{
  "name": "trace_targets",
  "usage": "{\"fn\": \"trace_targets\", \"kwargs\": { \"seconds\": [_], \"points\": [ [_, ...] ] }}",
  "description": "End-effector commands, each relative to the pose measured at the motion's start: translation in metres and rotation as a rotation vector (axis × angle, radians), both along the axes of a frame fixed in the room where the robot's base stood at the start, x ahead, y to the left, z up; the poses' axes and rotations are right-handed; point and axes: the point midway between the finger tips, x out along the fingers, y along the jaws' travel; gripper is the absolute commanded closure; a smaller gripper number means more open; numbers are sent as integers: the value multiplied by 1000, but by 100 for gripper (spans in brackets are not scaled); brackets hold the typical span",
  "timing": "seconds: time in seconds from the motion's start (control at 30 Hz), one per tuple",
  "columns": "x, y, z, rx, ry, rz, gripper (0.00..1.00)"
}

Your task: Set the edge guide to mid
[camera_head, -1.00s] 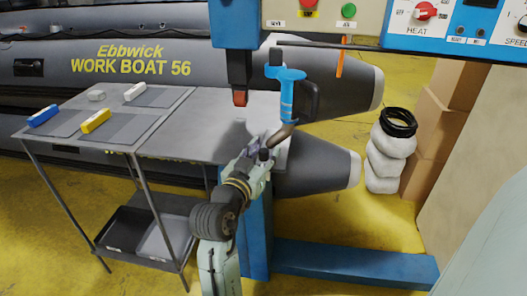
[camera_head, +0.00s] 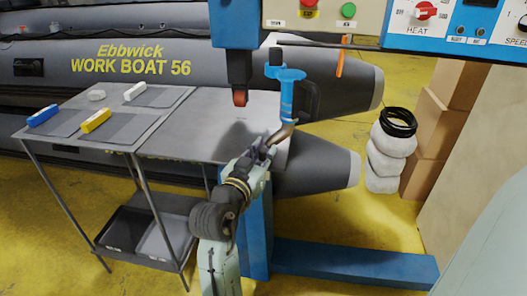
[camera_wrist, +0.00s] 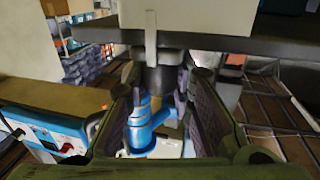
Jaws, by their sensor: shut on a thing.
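My gripper (camera_head: 268,148) is at the right edge of the grey work table, just below the blue nozzle unit. Its fingers are closed around a small dark knob, mostly hidden in the head view. In the wrist view a dark grey cylindrical piece (camera_wrist: 158,78) sits between the fingers; it seems to be this knob. I cannot tell for certain that it is the edge guide, and no position marks are readable. The blue nozzle unit (camera_head: 288,95) with its bent metal tip stands right over my fingers; it also shows in the wrist view (camera_wrist: 150,125).
A red-tipped press head (camera_head: 239,97) hangs over the table (camera_head: 200,130). Blue, white and yellow blocks lie at its left end. A control panel (camera_head: 430,18) is at upper right, with an orange strip (camera_head: 340,63) left of it. Grey boat tubes lie behind.

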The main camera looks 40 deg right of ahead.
Motion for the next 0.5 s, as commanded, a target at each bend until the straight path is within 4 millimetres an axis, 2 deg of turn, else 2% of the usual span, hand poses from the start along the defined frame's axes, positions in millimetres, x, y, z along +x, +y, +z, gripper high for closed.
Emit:
{"fn": "trace_targets", "kwargs": {
  "seconds": [0.23,0.47,0.5],
  "points": [
    [14,12,-1,-1,0,6,100],
    [13,11,0,0,0,3,100],
    [13,11,0,0,0,2,77]
  ]
}}
